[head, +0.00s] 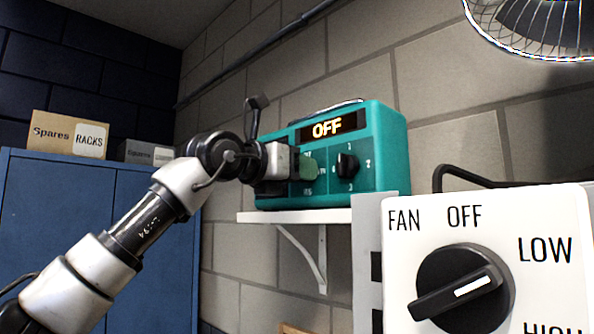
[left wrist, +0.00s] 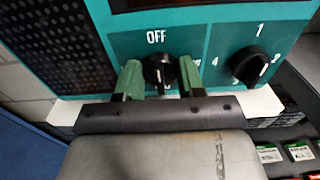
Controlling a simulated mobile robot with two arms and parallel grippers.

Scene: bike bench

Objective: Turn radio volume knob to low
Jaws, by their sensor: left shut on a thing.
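The teal radio (head: 383,135) stands on a white shelf, and its display (head: 328,126) reads OFF. My left gripper (head: 306,167) is at the left knob on its front and hides that knob in the head view. In the left wrist view the green fingertips (left wrist: 160,82) sit on both sides of the black left knob (left wrist: 158,70), shut on it. OFF is printed above this knob; the other labels around it are partly hidden, and I cannot tell its exact pointing. The right knob (head: 347,165) is black, with numbers around it, and free. My right gripper is not in view.
A white fan panel (head: 405,270) with a large black knob (head: 462,290) stands at the front right. A wire fan (head: 540,30) hangs at the upper right. A blue cabinet (head: 80,215) with boxes on top stands left. The white shelf (head: 330,217) has a bracket below.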

